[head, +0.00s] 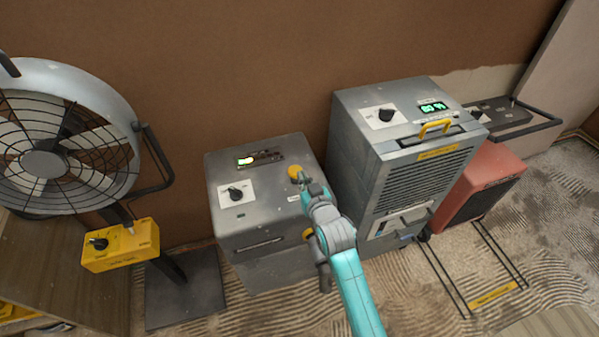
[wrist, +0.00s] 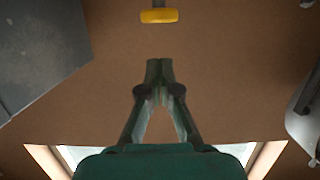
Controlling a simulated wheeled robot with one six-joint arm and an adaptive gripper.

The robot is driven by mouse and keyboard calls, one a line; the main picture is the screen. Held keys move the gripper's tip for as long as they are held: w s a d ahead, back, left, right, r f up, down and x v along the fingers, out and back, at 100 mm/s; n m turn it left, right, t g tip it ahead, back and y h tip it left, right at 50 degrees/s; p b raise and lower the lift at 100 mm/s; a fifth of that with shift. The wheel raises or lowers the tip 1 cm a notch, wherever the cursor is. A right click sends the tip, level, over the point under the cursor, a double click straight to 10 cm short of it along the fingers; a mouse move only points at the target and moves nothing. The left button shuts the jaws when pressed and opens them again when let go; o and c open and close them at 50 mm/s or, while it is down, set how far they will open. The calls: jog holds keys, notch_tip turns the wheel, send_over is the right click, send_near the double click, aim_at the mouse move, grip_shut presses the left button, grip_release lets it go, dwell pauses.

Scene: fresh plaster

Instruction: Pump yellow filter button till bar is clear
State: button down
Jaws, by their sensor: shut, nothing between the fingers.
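The yellow button (head: 294,171) is on the top right of the grey filter box (head: 236,213). My gripper (head: 302,178) is shut and empty, its tips close beside the button in the head view; I cannot tell whether they touch it. The bar (head: 260,159) is a dark strip at the back of the box top, with a small bright patch at its left end. In the wrist view my gripper's closed fingers (wrist: 160,68) point at brown wall, with a yellow piece (wrist: 158,15) beyond that I cannot identify for sure.
A dial (head: 235,192) is on the box's left. A second yellow knob (head: 308,234) is on its front, partly behind my arm. A tall grey dehumidifier (head: 402,180) stands close on the right, a red machine (head: 480,185) beyond. A fan (head: 65,140) with a yellow control box (head: 120,246) stands left.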

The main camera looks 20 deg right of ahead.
jog(key=shift+v, duration=2.05)
